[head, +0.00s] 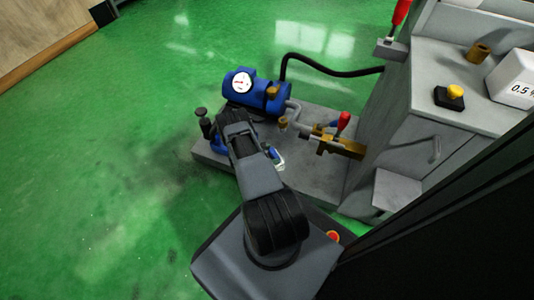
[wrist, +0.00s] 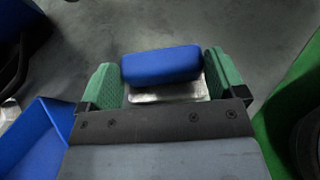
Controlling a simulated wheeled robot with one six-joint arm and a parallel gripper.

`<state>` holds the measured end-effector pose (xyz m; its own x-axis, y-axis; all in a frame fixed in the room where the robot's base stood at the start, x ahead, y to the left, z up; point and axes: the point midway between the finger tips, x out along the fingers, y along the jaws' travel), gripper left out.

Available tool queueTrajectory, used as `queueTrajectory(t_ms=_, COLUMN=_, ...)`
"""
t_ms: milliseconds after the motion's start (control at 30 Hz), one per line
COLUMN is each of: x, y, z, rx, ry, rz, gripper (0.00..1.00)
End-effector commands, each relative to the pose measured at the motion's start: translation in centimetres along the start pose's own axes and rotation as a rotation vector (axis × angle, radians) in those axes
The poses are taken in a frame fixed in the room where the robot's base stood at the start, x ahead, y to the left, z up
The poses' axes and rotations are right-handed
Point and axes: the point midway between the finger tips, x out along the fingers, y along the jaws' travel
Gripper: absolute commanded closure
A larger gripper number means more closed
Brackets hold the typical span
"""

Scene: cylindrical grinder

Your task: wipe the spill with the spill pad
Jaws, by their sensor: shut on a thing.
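The blue, rounded block that I take for the spill pad (wrist: 162,65) lies between the green fingers of my gripper (wrist: 163,76) in the wrist view. The fingers are shut on its two ends. A pale, silvery patch (wrist: 168,93) shows just below the pad in the picture; I cannot tell whether it is part of the pad or something else. No spill can be made out for certain. In the head view my own arm hides the gripper and the pad over the grey base plate (head: 320,180).
A blue open tray (wrist: 32,140) is at left in the wrist view. In the head view a blue pump (head: 250,92) with a gauge, a brass valve with a red handle (head: 341,122), and a grey machine cabinet (head: 400,125) stand around the plate. Green floor lies open at left.

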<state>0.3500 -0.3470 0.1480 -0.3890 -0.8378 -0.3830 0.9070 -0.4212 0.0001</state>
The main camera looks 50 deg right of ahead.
Motion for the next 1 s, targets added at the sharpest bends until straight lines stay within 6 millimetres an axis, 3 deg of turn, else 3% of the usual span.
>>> queueTrajectory(t_ms=1000, x=4.4, y=-5.0, z=1.2, rx=-0.001, ry=0.001, rz=-0.003, gripper=0.34)
